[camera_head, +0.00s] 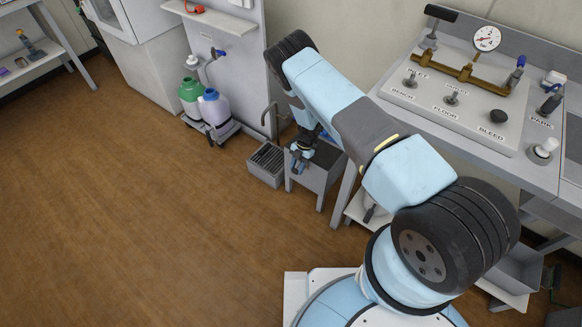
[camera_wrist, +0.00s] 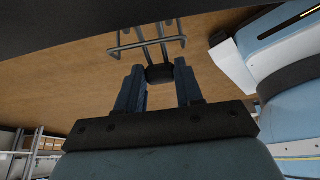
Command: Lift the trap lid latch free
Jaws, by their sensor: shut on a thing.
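In the wrist view my gripper (camera_wrist: 160,82) is shut on a small dark block (camera_wrist: 159,73), which looks to be the trap lid latch. Thin metal bars (camera_wrist: 150,40) run from the block to a wire loop. The head view is too small to show the latch, and my arm hides part of the box. I cannot tell whether the latch is free.
A grated grey bin (camera_head: 266,164) stands left of the box. A bench with a valve panel (camera_head: 455,100) is on the right. The brown floor (camera_head: 130,210) at left is clear.

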